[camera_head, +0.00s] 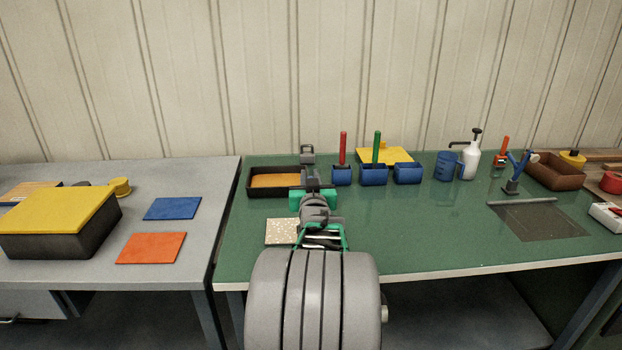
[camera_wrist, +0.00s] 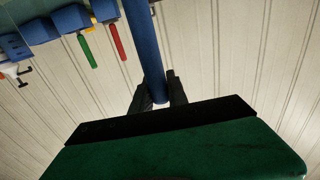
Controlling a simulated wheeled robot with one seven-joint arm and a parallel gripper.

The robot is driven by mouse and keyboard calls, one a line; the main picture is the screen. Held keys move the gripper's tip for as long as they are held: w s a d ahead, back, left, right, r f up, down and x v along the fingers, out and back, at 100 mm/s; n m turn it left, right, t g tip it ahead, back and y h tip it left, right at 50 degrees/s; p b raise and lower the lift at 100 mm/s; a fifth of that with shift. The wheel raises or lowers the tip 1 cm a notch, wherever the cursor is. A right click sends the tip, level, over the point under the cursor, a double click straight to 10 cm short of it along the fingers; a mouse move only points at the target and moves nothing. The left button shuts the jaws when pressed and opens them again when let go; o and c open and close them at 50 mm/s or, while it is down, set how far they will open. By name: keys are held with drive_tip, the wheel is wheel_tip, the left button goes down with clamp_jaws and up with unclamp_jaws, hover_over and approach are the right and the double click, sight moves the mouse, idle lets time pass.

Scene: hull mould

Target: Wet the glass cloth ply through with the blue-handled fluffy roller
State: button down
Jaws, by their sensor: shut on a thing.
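My gripper (camera_wrist: 158,92) is shut on a blue handle (camera_wrist: 142,45) in the wrist view. The handle runs up out of the top of the picture, so its roller end is out of view. In the head view my gripper (camera_head: 311,182) is over the right side of a black tray (camera_head: 258,194) with an amber floor. My arm hides the held handle there. A dark, see-through sheet (camera_head: 540,223) lies flat at the right of the green bench, with a grey bar along its back edge. A pale speckled square (camera_head: 281,232) lies left of my arm. I cannot tell which is the glass cloth.
Blue bins (camera_head: 374,175) stand behind, with red (camera_head: 343,148) and green (camera_head: 377,146) handles upright. A blue jug (camera_head: 447,165), white spray bottle (camera_head: 470,160) and brown box (camera_head: 556,172) stand further right. The bench (camera_head: 420,235) is clear between my arm and the dark sheet.

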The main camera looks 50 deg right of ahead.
wheel_tip(320, 180, up, 7)
drive_tip(key=p, duration=0.2)
idle(0.3)
